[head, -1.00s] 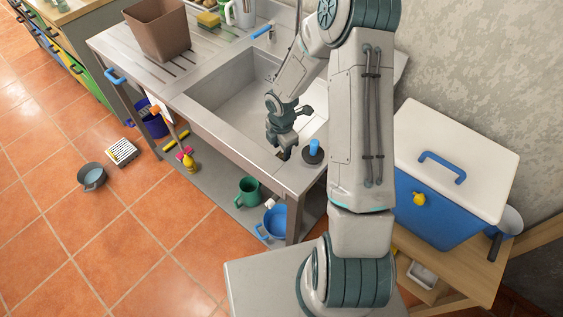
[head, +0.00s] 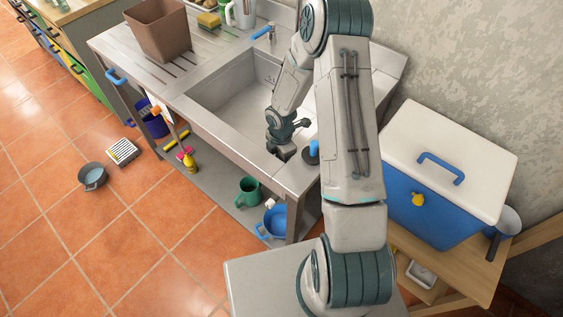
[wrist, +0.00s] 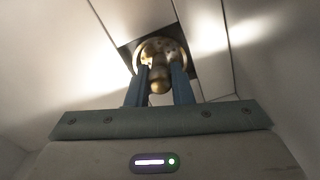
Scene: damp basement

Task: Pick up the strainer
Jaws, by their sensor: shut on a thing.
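The strainer (wrist: 173,47) is a round, brass-coloured piece with holes and a knob in its middle. In the wrist view it sits at or just over a dark square opening in a pale surface; I cannot tell whether it is clear of it. My gripper (wrist: 160,78) has its two blue-grey fingers on either side of the knob, shut on it. In the head view my gripper (head: 281,150) reaches down at the right end of the sink basin (head: 225,100). The strainer is hidden in that view.
A blue-topped plunger-like thing (head: 313,150) stands on the counter close right of my gripper. A brown bin (head: 160,32) stands on the drainboard. A blue cooler with a white lid (head: 435,215) is at right. A grey pan (head: 93,177) lies on the tiled floor.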

